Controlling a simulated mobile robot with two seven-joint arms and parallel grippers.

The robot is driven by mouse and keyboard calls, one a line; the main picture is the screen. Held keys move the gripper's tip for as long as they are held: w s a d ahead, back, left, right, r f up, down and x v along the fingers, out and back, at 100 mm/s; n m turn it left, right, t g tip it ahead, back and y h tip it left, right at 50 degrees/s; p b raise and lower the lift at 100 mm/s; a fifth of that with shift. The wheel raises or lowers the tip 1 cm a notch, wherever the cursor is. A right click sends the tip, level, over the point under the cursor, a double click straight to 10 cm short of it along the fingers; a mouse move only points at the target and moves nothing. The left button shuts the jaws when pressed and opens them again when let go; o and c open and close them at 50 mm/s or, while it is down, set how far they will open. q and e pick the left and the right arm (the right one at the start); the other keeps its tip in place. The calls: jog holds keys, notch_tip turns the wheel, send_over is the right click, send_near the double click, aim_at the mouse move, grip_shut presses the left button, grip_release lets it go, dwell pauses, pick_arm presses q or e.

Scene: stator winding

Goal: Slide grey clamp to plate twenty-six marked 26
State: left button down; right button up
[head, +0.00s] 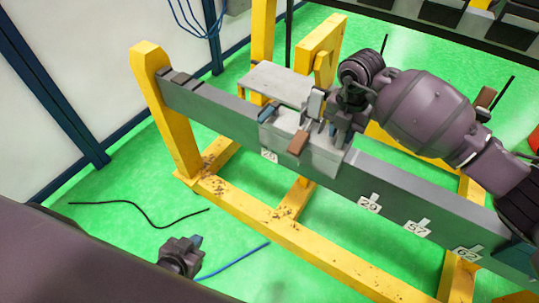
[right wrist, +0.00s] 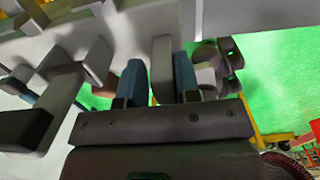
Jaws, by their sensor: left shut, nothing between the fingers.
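The grey clamp (head: 320,160) sits astride the long dark grey beam, with a flat top plate and brown-ended handles. A white number plate (head: 269,155) shows at the clamp's lower left edge; its digits are small but look like 26. My right gripper (head: 332,112) is at the clamp's upper right part. In the right wrist view its blue fingers (right wrist: 158,80) stand either side of an upright grey bar (right wrist: 162,65) of the clamp; whether they press on it is unclear. My left gripper (head: 194,243) is shut and empty, low in front of the beam, away from the clamp.
The dark grey beam (head: 405,190) rests on a yellow frame (head: 290,235). Plates 29 (head: 369,203), 57 (head: 417,228) and 62 (head: 467,253) lie along it to the right. Beam left of the clamp is bare up to end blocks. Green floor has loose cables.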

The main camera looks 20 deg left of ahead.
aim_at(307, 117)
dwell(0.3)
